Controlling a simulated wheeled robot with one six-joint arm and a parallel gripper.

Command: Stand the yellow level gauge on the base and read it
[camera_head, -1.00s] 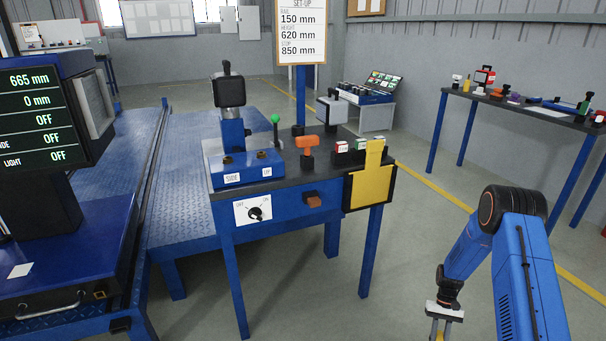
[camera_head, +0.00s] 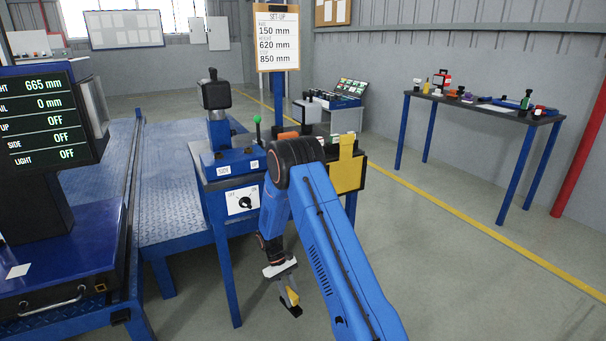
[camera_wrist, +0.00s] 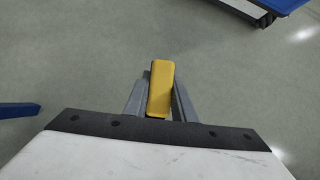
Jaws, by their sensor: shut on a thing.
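My gripper (camera_head: 285,285) hangs low in front of the blue control bench, pointing down. It is shut on a yellow piece with a dark end (camera_head: 292,297), which appears to be the level gauge; it is held tilted, clear of the floor. Which part is the base is not certain; a blue tester bed (camera_head: 75,235) with a front handle stands at the left. The gauge's reading face cannot be seen.
The control bench (camera_head: 225,173) has a camera-like head, a green-knob lever and a rotary switch. A yellow plate (camera_head: 346,172) hangs at its right side. A display (camera_head: 45,122) reads 665 mm and 0 mm. A side table (camera_head: 480,110) holds tools. Right-hand floor is free.

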